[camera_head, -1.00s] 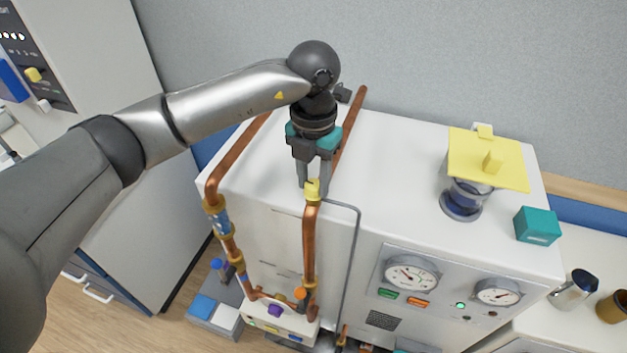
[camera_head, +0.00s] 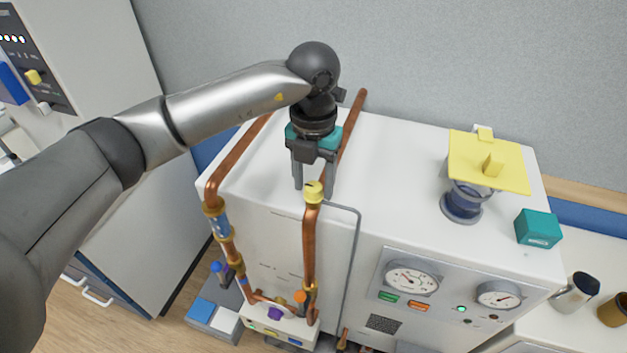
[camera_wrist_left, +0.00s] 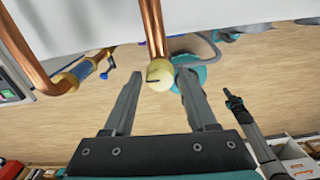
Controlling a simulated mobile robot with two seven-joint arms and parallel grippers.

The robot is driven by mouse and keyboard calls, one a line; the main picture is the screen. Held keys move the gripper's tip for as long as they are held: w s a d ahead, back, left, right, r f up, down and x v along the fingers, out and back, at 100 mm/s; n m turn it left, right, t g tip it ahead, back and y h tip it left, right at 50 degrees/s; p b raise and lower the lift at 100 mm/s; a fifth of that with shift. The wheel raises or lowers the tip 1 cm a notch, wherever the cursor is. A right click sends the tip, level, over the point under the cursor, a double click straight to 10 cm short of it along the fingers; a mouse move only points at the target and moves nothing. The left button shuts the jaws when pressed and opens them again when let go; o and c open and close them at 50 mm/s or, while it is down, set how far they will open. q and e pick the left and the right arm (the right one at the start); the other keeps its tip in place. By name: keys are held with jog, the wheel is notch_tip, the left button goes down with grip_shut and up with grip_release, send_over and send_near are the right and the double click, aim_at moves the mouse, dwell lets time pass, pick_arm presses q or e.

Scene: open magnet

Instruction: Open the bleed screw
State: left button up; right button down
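The bleed screw appears to be the pale yellow cap (camera_head: 314,192) on top of the front copper pipe (camera_head: 310,245). It also shows in the left wrist view (camera_wrist_left: 159,74), round with a dark slot across its face. My left gripper (camera_head: 314,186) comes down from above with its fingers apart. In the left wrist view my left gripper (camera_wrist_left: 156,82) has one finger on each side of the cap, with a visible gap on both sides. My right gripper is in neither view.
The white cabinet (camera_head: 400,180) carries a yellow plate (camera_head: 490,160) on a dark glass vessel, a teal box (camera_head: 538,228) and two gauges (camera_head: 410,278) on its front. A second copper pipe (camera_head: 232,160) runs to the left. A thin grey tube (camera_head: 354,270) passes just right of the cap.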

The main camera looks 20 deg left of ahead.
aim_at(314, 186)
pick_arm(q)
jog(key=shift+o, duration=0.7)
notch_tip(314, 186, up, 15)
jog(key=b, duration=0.1)
